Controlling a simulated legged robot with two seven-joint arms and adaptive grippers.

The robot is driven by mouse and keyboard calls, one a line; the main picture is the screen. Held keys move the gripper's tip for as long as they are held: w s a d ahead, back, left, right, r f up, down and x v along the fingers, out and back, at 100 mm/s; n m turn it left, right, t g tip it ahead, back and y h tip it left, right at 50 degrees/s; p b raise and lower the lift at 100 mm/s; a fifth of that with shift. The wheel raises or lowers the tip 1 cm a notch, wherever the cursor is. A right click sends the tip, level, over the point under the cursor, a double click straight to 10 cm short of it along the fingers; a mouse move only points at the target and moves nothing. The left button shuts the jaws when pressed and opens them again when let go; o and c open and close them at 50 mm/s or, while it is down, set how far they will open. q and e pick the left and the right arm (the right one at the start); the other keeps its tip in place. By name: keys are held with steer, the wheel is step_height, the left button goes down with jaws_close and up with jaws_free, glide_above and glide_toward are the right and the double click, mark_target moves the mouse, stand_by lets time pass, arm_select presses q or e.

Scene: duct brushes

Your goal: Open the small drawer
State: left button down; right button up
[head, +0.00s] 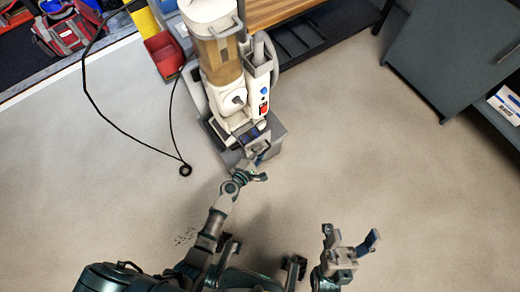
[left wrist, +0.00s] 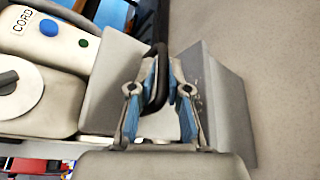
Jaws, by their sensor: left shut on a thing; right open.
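A grey box-shaped small drawer (head: 272,148) sits at the foot of a tall white and tan machine (head: 222,75) in the head view. Its grey faces also show in the left wrist view (left wrist: 225,100). A dark bar handle (left wrist: 160,60) stands at the drawer. My left gripper (head: 260,162) is at the drawer's front, and its blue-padded fingers (left wrist: 158,92) are shut around the handle. The fingers hide part of the handle. I cannot tell how far the drawer stands out. My right gripper (head: 350,236) is open and empty over the floor, away from the machine.
A dark cabinet (head: 450,50) stands at the upper right. A wooden bench (head: 280,12) is behind the machine. A red bin (head: 164,54) and a black cord (head: 108,118) lie to the left. The floor in front is clear.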

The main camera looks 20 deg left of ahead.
arm_select(q)
steer(key=shift+s+a+f, duration=0.1)
steer(key=shift+s+f, duration=0.1)
steer(key=shift+f, duration=0.2)
steer(key=c, duration=1.2)
jaws_free()
steer(key=shift+w+r, duration=0.1)
steer(key=shift+r, duration=0.1)
steer(key=shift+s, duration=0.2)
steer(key=v, duration=1.1)
steer(key=shift+s+a, duration=0.1)
steer(key=shift+s, duration=0.2)
